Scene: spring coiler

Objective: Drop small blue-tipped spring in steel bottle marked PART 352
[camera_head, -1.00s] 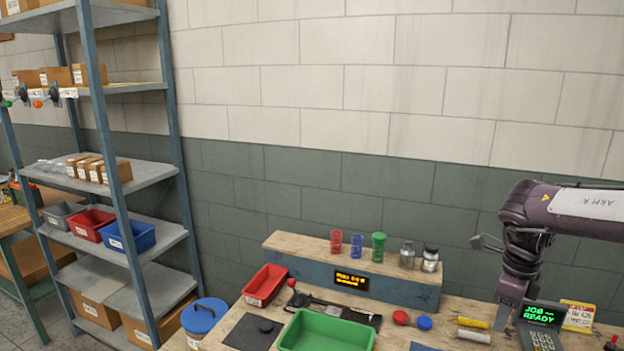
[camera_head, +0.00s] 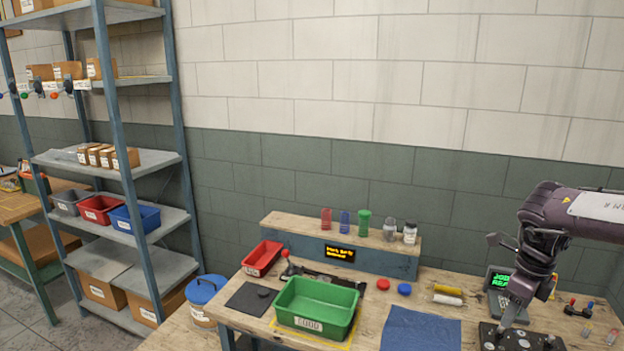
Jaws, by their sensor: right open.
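A grey, steel-looking bottle (camera_head: 389,231) stands on the raised wooden shelf at the back of the bench. Any PART 352 marking is too small to read. Beside it is a bottle with a dark cap and white label (camera_head: 410,233). Small thin pieces (camera_head: 587,329), possibly springs, lie at the right of the bench; I cannot tell whether one has a blue tip. My right gripper (camera_head: 507,322) points down over a black panel at the front right. It is open, with nothing visible in it. My left gripper is out of view.
Red (camera_head: 326,220), blue (camera_head: 345,222) and green (camera_head: 364,224) containers share the shelf. A green bin (camera_head: 316,306) and red bin (camera_head: 262,258) stand on the bench left. A blue cloth (camera_head: 421,330) lies at front centre. Yellow and cream cylinders lie near a lit display.

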